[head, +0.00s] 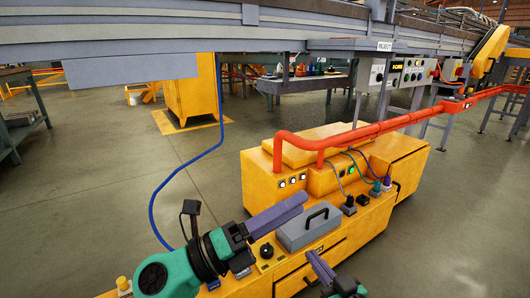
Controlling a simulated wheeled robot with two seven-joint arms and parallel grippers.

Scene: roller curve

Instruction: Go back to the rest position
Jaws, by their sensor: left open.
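My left gripper (298,202) reaches in from the lower left on a teal and black arm. Its long grey-purple fingers point up and right over the yellow cabinet (262,172), and it is open with nothing seen between the fingers. My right gripper (313,256) shows at the bottom edge, its finger pointing up and left just in front of the cabinet's drawers. Its wrist is mostly cut off, and I cannot tell how far its jaws are apart. No held object is visible in either gripper.
A grey lidded box (307,228) with a black handle sits on the cabinet close to both grippers. An orange-red pipe rail (370,131) runs above the cabinet. A blue cable (187,163) hangs at left. A grey conveyor (180,30) spans the top. Floor at left is clear.

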